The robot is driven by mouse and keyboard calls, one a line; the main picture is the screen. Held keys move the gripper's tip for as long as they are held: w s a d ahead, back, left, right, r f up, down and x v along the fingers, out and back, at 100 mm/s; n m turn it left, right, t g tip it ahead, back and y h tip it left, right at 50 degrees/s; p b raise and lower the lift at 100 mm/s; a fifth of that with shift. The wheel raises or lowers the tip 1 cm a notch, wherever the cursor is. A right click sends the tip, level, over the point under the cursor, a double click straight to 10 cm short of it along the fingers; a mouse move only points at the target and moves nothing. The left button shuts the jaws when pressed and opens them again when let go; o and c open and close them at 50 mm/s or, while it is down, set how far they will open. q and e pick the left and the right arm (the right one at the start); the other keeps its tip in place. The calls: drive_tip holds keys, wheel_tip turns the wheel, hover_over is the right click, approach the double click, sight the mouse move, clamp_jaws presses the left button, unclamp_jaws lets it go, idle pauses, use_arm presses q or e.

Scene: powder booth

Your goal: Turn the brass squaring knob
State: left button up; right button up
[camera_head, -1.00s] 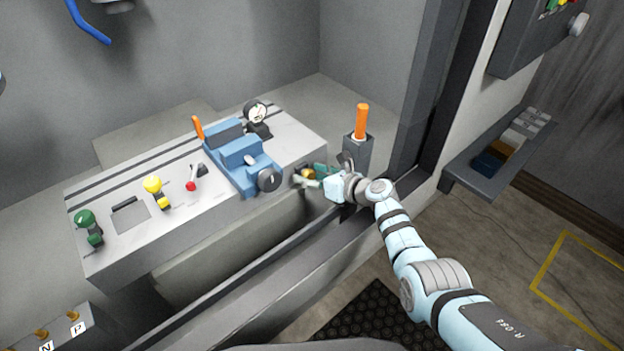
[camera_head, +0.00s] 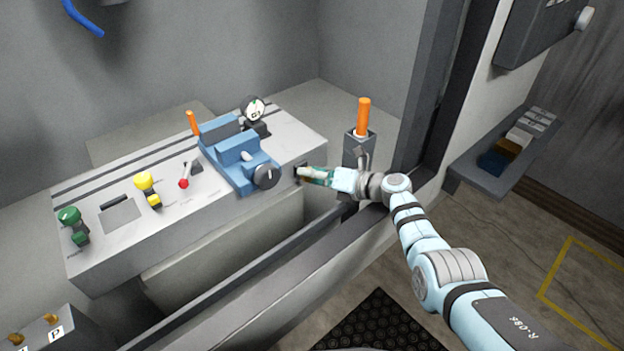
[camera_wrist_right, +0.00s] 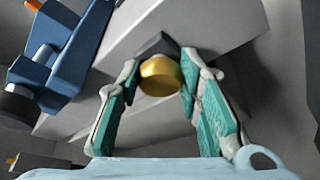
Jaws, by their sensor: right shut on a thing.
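The brass squaring knob (camera_wrist_right: 160,76) is a gold, round knob on a dark mount on the end face of the grey bench. It shows in the right wrist view between the two teal finger pads of my right gripper (camera_wrist_right: 160,85). The right gripper is shut on it, one finger on either side. In the head view, my right gripper (camera_head: 308,174) reaches in from the right to the bench's right end, and its fingers hide the knob. My left gripper is not in view.
A blue vise (camera_head: 236,158) with a dark round knob (camera_head: 266,176) stands close left of my gripper. A dial gauge (camera_head: 254,112) is behind it. A grey post with an orange handle (camera_head: 363,118) stands just behind my wrist. The booth's front sill (camera_head: 262,287) lies below the arm.

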drive_tip(key=o, duration=1.2)
wheel_tip(320, 180, up, 10)
